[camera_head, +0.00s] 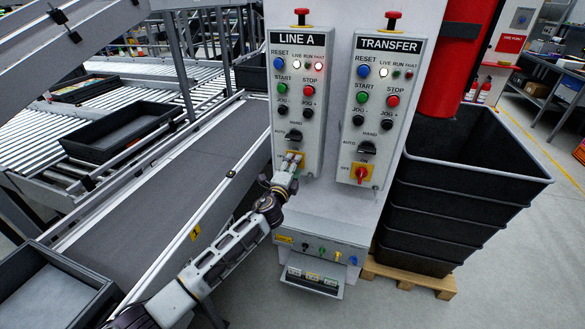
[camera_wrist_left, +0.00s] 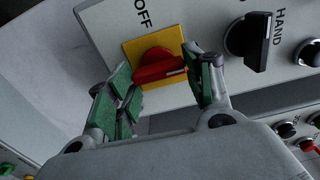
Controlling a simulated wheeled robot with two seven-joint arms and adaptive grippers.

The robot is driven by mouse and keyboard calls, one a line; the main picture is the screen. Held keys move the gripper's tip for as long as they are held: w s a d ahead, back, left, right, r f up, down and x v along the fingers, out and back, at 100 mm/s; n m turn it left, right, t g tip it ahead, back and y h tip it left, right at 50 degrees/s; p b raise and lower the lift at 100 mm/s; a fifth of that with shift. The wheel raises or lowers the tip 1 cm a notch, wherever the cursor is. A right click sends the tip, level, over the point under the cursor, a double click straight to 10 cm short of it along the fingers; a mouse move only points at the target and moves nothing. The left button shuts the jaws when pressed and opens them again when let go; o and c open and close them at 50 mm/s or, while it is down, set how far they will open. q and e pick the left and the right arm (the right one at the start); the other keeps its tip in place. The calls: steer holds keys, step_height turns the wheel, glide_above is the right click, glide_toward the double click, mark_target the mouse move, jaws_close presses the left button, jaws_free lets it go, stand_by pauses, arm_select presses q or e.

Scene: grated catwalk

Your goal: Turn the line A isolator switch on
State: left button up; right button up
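The line A panel (camera_head: 297,95) is upright on the grey cabinet in the head view. My left gripper (camera_head: 285,172) is at its lower end and hides most of the red isolator there. In the left wrist view, the red isolator knob (camera_wrist_left: 155,66) sits on a yellow plate (camera_wrist_left: 133,48). Its handle points across the picture, toward the HAND selector side, with the OFF label (camera_wrist_left: 142,12) off to its side. The green-padded fingers of my left gripper (camera_wrist_left: 163,88) are apart, one near each end of the handle. I cannot tell whether they touch it. My right gripper is out of view.
The transfer panel (camera_head: 387,110) with its own red isolator (camera_head: 361,174) stands right beside line A. Line A's black selector (camera_head: 294,135) is just above the gripper. A lower socket box (camera_head: 320,248) juts out below. A conveyor (camera_head: 165,200) is on the left, stacked black crates (camera_head: 455,200) on the right.

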arm_select(q)
steer(key=o, duration=0.4)
steer(key=shift+o, duration=0.2)
steer(key=v, duration=1.2)
stand_by(0.4)
stand_by(0.5)
